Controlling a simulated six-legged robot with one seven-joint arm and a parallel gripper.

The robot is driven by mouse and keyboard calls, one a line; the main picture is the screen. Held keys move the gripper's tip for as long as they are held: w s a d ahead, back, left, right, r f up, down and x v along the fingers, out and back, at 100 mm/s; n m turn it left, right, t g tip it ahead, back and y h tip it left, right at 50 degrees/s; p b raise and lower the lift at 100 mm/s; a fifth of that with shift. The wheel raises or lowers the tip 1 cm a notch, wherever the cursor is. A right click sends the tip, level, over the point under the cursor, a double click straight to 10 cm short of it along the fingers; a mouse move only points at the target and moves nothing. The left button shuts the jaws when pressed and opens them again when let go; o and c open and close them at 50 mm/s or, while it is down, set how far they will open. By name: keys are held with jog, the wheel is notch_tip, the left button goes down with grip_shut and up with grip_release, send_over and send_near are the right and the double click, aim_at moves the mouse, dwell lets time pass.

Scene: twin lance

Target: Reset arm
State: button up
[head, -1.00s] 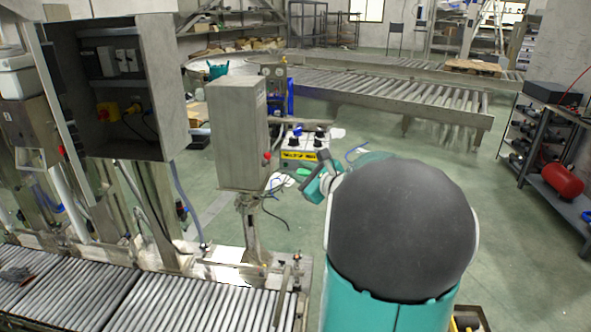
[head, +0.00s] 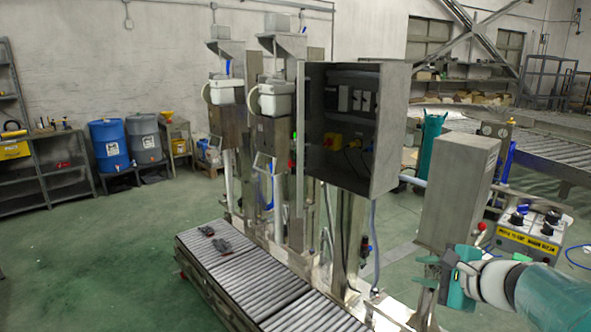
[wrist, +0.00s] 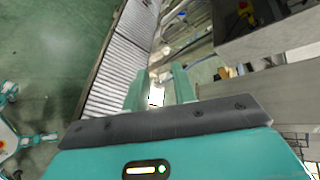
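My gripper (head: 427,271) is at the lower right of the head view, in front of the lower part of a grey metal box (head: 457,190) on a post. My teal arm reaches in from the right edge. In the wrist view, the two teal fingers of my gripper (wrist: 159,82) stand apart with nothing seen between them. Beyond them lie the roller conveyor (wrist: 122,50) and metal machine parts. Whether the fingers touch the post or the box cannot be told.
An open control cabinet (head: 350,125) stands left of the grey box. Two dark objects (head: 222,246) lie on the roller conveyor (head: 240,280). Blue drum (head: 109,145), grey drum (head: 144,138) and shelves (head: 45,165) stand along the left wall. The green floor (head: 100,260) at left is clear.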

jog(key=s+a+f+n+g, duration=0.1)
jog(key=s+a+n+g, duration=0.1)
jog(key=s+a+n, duration=0.3)
jog(key=s+a+f+n+g, duration=0.1)
jog(key=s+a+n+g, duration=0.15)
jog(key=a, duration=0.45)
jog(key=s+a+f+n+g+h, duration=0.1)
jog(key=s+n+h, duration=0.3)
jog(key=s+n, duration=0.6)
jog(key=shift+s+a+f+n+h, duration=0.2)
jog(key=shift+a+f+n+h, duration=0.2)
jog(key=shift+a+f+n, duration=0.4)
